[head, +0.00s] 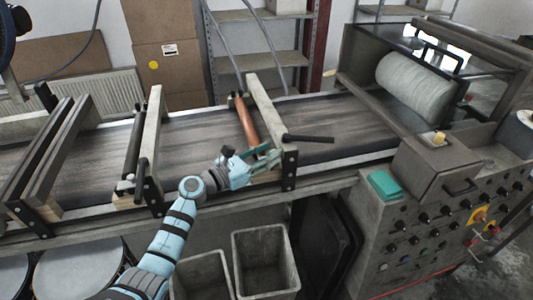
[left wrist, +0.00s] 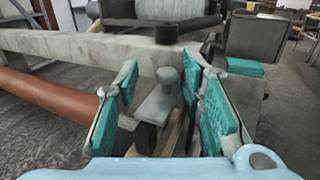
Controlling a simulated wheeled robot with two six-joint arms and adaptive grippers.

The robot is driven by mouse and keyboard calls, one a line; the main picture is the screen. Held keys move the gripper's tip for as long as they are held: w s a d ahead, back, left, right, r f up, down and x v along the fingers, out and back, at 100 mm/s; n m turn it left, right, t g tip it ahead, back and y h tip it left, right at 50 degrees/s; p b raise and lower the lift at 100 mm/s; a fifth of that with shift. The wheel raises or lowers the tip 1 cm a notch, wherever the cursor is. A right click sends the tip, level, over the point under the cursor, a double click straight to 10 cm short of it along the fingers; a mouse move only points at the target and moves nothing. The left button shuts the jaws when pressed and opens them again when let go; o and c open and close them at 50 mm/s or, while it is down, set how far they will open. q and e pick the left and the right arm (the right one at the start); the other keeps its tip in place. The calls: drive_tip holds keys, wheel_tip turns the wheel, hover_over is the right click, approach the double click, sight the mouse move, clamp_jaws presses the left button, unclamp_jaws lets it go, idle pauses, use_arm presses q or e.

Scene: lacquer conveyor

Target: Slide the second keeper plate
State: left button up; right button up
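My left gripper (head: 266,158) is at the near end of the pale crossbar (head: 265,108), beside the copper-brown roller (head: 247,122). In the left wrist view, its teal-padded fingers (left wrist: 165,108) stand apart. A grey metal plate with an upright round knob (left wrist: 164,92), apparently the keeper plate, lies between them. I see gaps beside the knob and no clear grip on it. The copper roller (left wrist: 48,103) is left of the fingers. In the head view the gripper mostly hides this plate. My right gripper is not in view.
A black bar (head: 308,138) sticks out right of the crossbar over the conveyor belt (head: 190,125). Another crossbar (head: 148,140) stands farther left. A control cabinet (head: 430,215) with a teal block (head: 383,185) is at the right. Two grey bins (head: 264,258) stand below.

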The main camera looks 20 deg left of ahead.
use_arm(q)
drive_tip(key=shift+s, duration=0.1)
drive_tip(key=v, duration=0.7)
drive_tip(key=shift+s, duration=0.2)
